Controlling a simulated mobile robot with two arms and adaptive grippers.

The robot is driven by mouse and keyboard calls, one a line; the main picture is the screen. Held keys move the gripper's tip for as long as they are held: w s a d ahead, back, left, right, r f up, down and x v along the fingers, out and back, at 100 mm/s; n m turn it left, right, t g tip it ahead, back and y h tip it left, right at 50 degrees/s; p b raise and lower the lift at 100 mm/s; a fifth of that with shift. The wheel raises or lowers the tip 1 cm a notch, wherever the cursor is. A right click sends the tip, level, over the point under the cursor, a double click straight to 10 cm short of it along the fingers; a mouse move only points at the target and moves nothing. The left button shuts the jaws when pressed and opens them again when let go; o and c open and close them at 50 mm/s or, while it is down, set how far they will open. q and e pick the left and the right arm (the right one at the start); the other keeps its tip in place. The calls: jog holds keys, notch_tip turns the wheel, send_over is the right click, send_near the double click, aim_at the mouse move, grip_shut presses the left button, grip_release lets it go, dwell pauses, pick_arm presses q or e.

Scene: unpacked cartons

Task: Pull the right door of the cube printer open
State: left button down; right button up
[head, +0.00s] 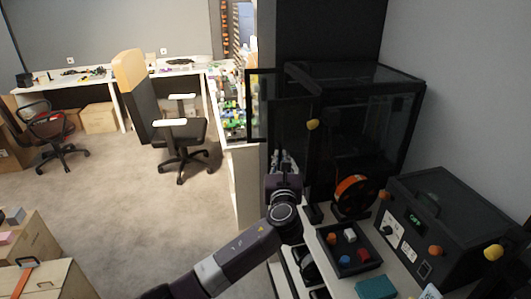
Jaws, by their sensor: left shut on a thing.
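The black cube printer (385,118) stands on the bench at the right, with dark see-through panels. A framed dark door panel (259,120) stands out at its left side, swung open. Another dark panel (291,125) stands behind my gripper. I cannot tell for sure which of these is the right door. My left gripper (284,160) is at the printer's front left and is shut on part of a dark door panel. The fingertips and the exact grip spot blend into the dark panel. My right gripper is not in view.
An orange spool (354,196) is at the printer's front. A black tray (343,271) with small coloured blocks and a dark control box (445,228) stand nearer on the bench. An office chair (182,130) is beyond.

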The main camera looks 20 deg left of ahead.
pick_arm(q)
jog(key=shift+s+d, duration=0.15)
jog(key=shift+f, duration=0.15)
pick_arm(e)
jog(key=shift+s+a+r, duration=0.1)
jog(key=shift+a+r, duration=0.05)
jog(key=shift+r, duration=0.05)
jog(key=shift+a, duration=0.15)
pick_arm(q)
jog(key=c, duration=2.4)
grip_release()
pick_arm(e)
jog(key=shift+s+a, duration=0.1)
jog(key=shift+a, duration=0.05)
pick_arm(q)
jog(key=v, duration=1.2)
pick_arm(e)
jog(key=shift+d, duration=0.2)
